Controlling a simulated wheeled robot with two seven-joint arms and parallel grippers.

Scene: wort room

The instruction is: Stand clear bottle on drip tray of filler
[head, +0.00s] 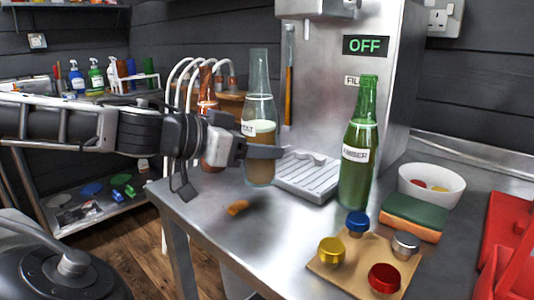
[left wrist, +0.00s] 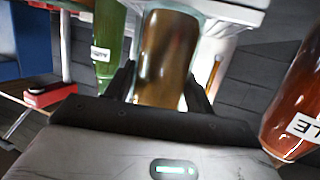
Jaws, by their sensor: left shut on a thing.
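The clear bottle (head: 260,95), part filled with brown liquid under a pale layer, is upright beside the left edge of the drip tray (head: 308,178). My left gripper (head: 264,151) is shut on its body. The left wrist view shows the bottle (left wrist: 168,55) between the fingers of the gripper (left wrist: 163,85). I cannot tell whether its base touches the steel table. The drip tray, grey and ribbed, lies at the foot of the filler (head: 352,95), whose display reads OFF; nothing stands on it. My right gripper is not in view.
A green bottle (head: 357,165) stands just right of the tray. A brown bottle (head: 210,150) stands behind my left gripper. Coloured caps on a board (head: 345,272), a sponge (head: 413,217) and a white bowl (head: 432,188) lie to the right. An orange scrap (head: 237,207) lies in front.

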